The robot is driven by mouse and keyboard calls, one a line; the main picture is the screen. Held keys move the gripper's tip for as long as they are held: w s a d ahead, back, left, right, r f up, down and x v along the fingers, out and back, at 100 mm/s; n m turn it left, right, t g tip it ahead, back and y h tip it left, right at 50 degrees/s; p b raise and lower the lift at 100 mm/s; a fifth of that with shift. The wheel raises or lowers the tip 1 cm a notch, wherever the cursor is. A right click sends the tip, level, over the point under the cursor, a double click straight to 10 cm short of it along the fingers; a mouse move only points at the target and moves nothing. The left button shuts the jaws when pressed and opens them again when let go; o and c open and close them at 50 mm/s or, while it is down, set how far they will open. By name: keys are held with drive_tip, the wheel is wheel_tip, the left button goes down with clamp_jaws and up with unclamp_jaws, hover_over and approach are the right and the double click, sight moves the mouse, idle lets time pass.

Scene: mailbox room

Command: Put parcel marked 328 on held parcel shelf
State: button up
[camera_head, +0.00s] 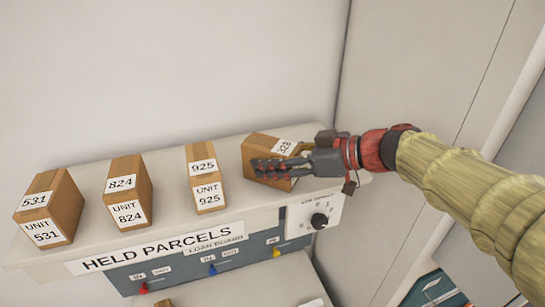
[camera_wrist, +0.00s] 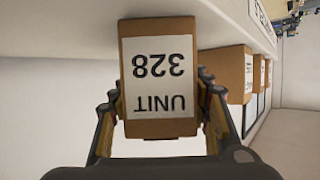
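The parcel marked 328 (camera_head: 262,147) is a brown box with white labels at the right end of the held parcels shelf (camera_head: 228,229). In the head view it looks turned and tilted compared with the parcels beside it. My gripper (camera_head: 280,169) is at the parcel, reaching in from the right. In the wrist view the parcel (camera_wrist: 160,128) shows its "UNIT 328" label upside down, and the fingers of my gripper (camera_wrist: 163,110) stand on both sides of it, closed against its sides. Whether its underside touches the shelf is hidden.
Parcels 925 (camera_head: 207,178), 824 (camera_head: 129,192) and 531 (camera_head: 48,207) stand in a row to the left on the shelf. A wall runs behind them. A panel with a black dial (camera_head: 319,220) and coloured knobs lies below the front edge.

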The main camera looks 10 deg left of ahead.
drive_tip(key=o, duration=0.3)
drive_tip(key=shift+o, duration=0.2)
drive_tip(key=shift+r, duration=0.15)
drive_tip(key=b+v, duration=0.1)
drive_tip(key=v, duration=1.1)
drive_tip(key=shift+b, duration=0.35)
